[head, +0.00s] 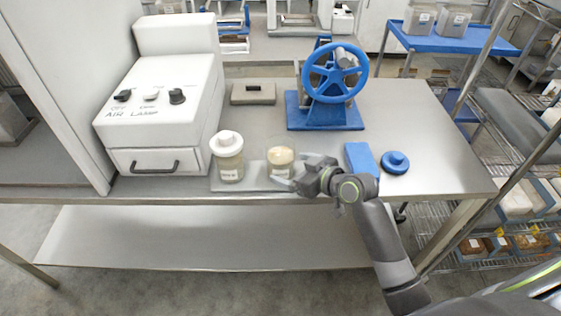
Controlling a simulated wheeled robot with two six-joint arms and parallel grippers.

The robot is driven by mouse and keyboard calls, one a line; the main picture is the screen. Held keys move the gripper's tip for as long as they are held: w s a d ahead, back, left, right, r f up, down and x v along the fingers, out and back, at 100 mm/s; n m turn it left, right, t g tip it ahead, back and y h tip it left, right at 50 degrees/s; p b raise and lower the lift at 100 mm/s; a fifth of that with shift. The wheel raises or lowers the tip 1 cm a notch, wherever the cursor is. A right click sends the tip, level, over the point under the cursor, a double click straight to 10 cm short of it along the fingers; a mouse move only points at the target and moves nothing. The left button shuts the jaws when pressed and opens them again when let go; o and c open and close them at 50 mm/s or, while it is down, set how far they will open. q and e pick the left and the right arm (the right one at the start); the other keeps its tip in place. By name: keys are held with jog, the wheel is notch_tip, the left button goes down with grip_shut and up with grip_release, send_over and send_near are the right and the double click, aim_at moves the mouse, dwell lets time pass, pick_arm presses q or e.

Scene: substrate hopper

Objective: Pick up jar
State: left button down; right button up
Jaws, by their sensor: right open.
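Two jars stand near the front edge of the metal table. The left jar (230,168) has a white knobbed lid on top and a small label. The right jar (280,154) has no lid on it and shows pale contents at its top. My right gripper (284,181) is open at the front right of the right jar, its fingers close to the jar's lower front. Whether the fingers touch the jar cannot be told. My left gripper is not in view.
A white air lamp box (165,100) stands at the left. A blue handwheel device (325,108) is at the back. A blue block (360,158) and a blue round knobbed piece (395,162) lie to the right. A flat grey plate (253,93) lies behind the jars. The right table (440,150) is clear.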

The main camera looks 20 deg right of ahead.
aim_at(291, 164)
jog(key=shift+w+a, duration=0.25)
jog(key=shift+w, duration=0.25)
jog(key=p+x, duration=0.1)
jog(key=x, duration=0.2)
jog(key=shift+w+r, duration=0.15)
jog(key=shift+w, duration=0.05)
jog(key=shift+w+a+f, duration=0.25)
jog(key=shift+w, duration=0.2)
jog(key=c, duration=1.3)
jog(key=shift+r, duration=0.1)
notch_tip(291, 164, up, 10)
